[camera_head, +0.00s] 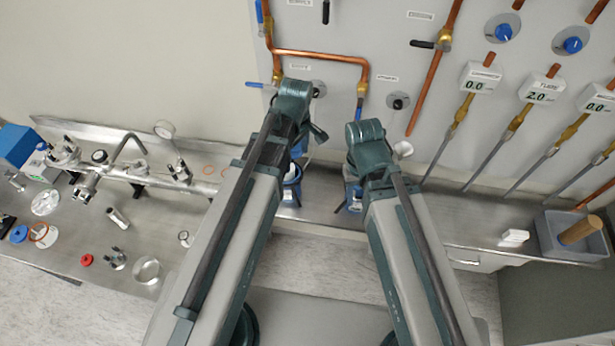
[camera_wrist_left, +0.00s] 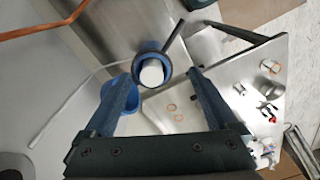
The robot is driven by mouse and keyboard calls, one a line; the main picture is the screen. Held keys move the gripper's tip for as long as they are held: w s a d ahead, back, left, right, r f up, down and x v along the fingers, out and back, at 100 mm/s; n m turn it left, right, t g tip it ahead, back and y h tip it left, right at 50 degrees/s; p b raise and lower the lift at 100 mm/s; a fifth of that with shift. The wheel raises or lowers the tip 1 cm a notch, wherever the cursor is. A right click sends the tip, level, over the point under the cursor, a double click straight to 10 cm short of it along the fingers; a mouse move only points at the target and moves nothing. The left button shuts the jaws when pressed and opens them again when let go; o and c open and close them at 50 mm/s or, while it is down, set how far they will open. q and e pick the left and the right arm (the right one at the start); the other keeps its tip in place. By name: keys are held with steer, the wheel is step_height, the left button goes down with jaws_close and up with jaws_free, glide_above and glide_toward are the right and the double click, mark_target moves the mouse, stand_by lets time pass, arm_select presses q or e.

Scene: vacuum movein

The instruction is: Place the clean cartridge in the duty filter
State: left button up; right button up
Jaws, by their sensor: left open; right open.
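Two blue filter housings stand side by side below the copper pipes in the head view: the left housing (camera_head: 291,178) is partly behind my left arm, the right housing (camera_head: 354,195) partly behind my right arm. My left gripper (camera_head: 308,132) is above the left housing. In the left wrist view, my left gripper (camera_wrist_left: 162,76) is open, its fingers apart. A white round end (camera_wrist_left: 151,72) inside a blue ring (camera_wrist_left: 138,55) shows between and beyond the fingertips; I cannot tell whether it is the clean cartridge. My right gripper (camera_head: 370,140) is near the right housing, fingertips hidden. A white round piece (camera_head: 403,149) shows beside it.
A grey bin (camera_head: 552,243) with a tan cylinder (camera_head: 580,229) stands at the far right, near a white box (camera_head: 513,237). Pipe fittings, rings and small parts cover the left bench (camera_head: 100,225). Copper pipes (camera_head: 320,54) and valves line the wall.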

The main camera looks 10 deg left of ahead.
arm_select(q)
steer(key=s+d+m, duration=0.6)
steer(key=s+m, duration=0.4)
steer(key=m, duration=0.6)
steer(key=shift+d+m+y, duration=0.2)
steer(key=shift+m+y, duration=0.1)
steer(key=shift+y, duration=0.1)
steer(key=shift+s, duration=0.2)
arm_select(e)
steer(key=shift+s, duration=0.1)
